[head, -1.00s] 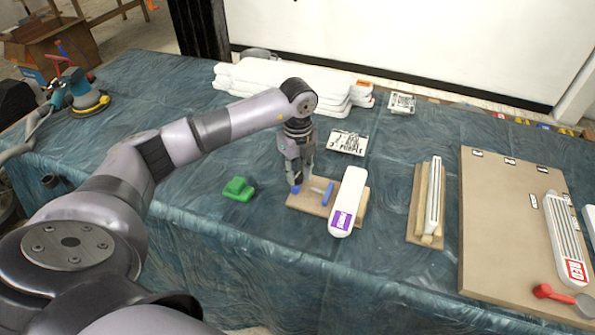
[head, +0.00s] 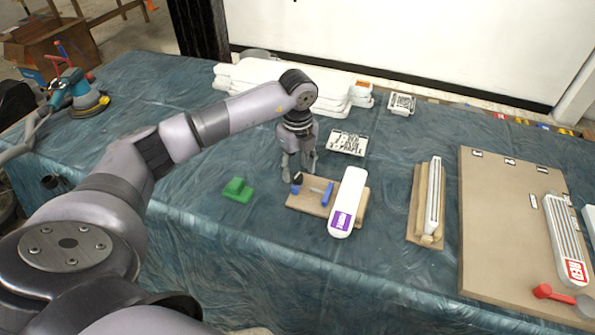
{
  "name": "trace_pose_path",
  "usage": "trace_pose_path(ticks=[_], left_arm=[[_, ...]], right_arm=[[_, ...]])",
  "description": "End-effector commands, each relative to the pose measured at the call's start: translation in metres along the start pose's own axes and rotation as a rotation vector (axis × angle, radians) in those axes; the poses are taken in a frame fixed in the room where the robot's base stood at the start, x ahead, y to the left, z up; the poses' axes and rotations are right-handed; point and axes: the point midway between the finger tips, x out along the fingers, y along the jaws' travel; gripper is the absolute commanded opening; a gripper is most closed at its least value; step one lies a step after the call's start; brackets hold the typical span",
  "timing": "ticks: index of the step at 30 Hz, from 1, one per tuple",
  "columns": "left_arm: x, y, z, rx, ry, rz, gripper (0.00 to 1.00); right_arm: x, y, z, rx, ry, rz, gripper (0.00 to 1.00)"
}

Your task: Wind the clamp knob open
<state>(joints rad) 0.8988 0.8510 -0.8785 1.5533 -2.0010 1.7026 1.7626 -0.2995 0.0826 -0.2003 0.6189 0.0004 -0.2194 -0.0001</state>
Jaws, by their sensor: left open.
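The clamp sits on a small wooden board (head: 305,205). It shows a dark knob (head: 297,178) at its left end, a blue block (head: 295,189) below the knob, a thin grey rod and a second blue jaw (head: 327,194). This jaw stands close to a white relief piece (head: 349,196) with a purple label; I cannot tell if they touch. My left gripper (head: 299,175) points down just above the clamp's left end. Its fingers are apart, on either side of the knob, and I cannot tell if they touch it. My right gripper is out of view.
A green block (head: 238,190) lies left of the board. A printed card (head: 348,143) lies behind it, and white pieces (head: 280,76) are stacked further back. A wooden holder (head: 426,203) and a large brown panel (head: 500,225) are to the right. The front cloth is clear.

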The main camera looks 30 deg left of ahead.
Motion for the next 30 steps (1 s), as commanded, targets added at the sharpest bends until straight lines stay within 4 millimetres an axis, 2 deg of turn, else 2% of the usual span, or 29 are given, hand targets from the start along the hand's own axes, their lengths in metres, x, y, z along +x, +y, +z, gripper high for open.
trace_pose_path(ticks=[6, 13, 19, 30], left_arm=[[-0.049, -0.001, 0.0, 0.002, 0.0, -0.005, 0.46], [-0.088, -0.001, 0.0, 0.001, -0.001, -0.003, 0.46], [-0.101, 0.0, 0.0, 0.001, 0.001, -0.001, 0.46], [-0.101, 0.0, 0.0, 0.001, 0.001, 0.0, 0.46]], right_arm=[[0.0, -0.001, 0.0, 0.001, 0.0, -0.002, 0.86], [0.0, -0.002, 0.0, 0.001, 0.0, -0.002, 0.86], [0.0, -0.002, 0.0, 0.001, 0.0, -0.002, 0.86], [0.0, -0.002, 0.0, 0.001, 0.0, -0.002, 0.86]])
